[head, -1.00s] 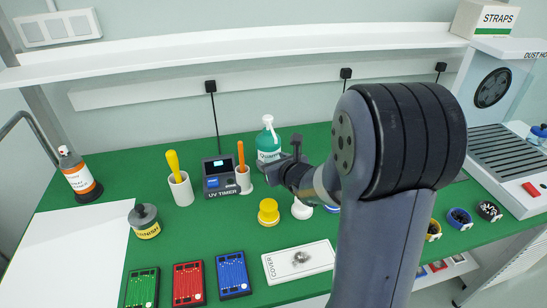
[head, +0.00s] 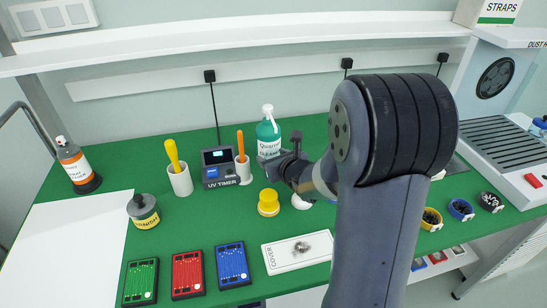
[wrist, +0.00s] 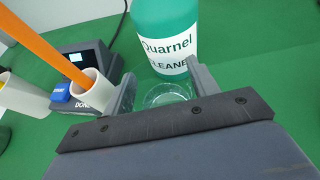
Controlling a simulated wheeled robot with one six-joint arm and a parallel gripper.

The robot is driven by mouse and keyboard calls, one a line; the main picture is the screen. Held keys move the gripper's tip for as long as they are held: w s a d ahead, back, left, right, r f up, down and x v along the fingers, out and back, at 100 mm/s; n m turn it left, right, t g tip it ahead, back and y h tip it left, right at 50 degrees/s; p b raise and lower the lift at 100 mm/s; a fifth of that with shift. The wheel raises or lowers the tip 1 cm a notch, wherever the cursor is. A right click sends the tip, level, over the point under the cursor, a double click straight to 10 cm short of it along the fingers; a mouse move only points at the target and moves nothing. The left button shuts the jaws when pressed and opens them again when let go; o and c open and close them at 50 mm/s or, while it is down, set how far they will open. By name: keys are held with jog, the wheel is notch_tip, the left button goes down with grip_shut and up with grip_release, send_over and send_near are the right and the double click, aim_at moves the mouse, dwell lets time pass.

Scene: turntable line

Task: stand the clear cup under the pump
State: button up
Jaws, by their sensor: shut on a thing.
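The clear cup (wrist: 168,95) shows in the wrist view as a transparent round rim between my two fingers. My gripper (wrist: 162,88) is shut on it, close in front of the teal Quarnel cleaner bottle (wrist: 165,35). In the head view my gripper (head: 272,165) is just in front of the bottle (head: 268,138), and I cannot make out the cup there. The white pump (head: 267,110) tops the bottle; it is out of the wrist view. The cup's base is hidden, so I cannot tell whether it touches the green mat.
Left of my gripper stand the UV timer (head: 219,168) and a white holder (head: 243,170) with an orange-handled tool. A yellow jar (head: 268,203) and a cover card (head: 298,250) are nearer the front. A shelf (head: 230,50) runs above the bench.

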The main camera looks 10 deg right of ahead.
jog(key=shift+f+b, duration=0.5)
jog(key=shift+b, duration=0.15)
jog(key=o, duration=1.1)
jog(key=shift+r, duration=0.1)
notch_tip(320, 180, up, 10)
jog(key=p, duration=0.3)
